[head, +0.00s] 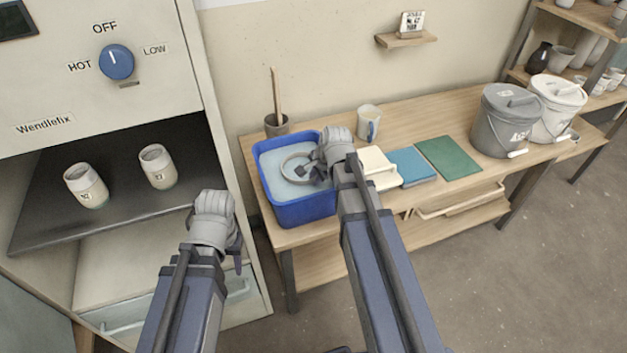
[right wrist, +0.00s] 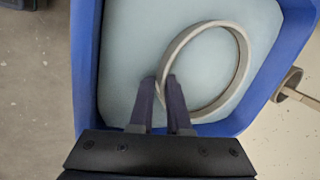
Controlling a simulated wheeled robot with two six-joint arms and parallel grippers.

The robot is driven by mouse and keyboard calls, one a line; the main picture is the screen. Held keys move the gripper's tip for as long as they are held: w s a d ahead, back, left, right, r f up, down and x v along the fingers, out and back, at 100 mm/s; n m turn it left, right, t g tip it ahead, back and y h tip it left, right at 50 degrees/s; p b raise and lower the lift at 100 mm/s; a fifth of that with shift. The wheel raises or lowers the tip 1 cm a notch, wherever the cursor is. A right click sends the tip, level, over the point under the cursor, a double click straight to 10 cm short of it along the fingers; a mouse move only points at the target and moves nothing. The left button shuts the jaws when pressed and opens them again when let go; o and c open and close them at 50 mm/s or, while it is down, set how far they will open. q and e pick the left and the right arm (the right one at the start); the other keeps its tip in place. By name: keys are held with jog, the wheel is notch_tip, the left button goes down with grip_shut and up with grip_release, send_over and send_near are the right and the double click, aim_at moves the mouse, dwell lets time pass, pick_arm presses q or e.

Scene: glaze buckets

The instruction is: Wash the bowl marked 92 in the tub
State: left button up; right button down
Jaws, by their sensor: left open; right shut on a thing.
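A round bowl (head: 284,163) sits in the blue tub (head: 305,211), sunk in pale blue water so that only its grey rim shows. No mark on it is visible. In the right wrist view its rim (right wrist: 243,62) stands as a ring above the water. My right gripper (right wrist: 163,84) is shut on the near edge of this rim. In the head view my right gripper (head: 322,174) reaches into the tub's right side. My left gripper (head: 235,243) is open and empty in front of the kiln shelf, its fingers partly hidden by its wrist.
Two marked cups (head: 86,186) stand on the dark shelf (head: 110,220) at left. A brush pot (head: 277,125) and a mug (head: 368,124) stand behind the tub. Grey and white lidded buckets (head: 503,120) stand at the bench's right.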

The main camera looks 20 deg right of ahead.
jog(key=shift+r+p, duration=3.05)
jog(key=shift+r, duration=0.15)
jog(key=shift+r, duration=0.1)
notch_tip(320, 180, up, 6)
jog(key=p, duration=0.6)
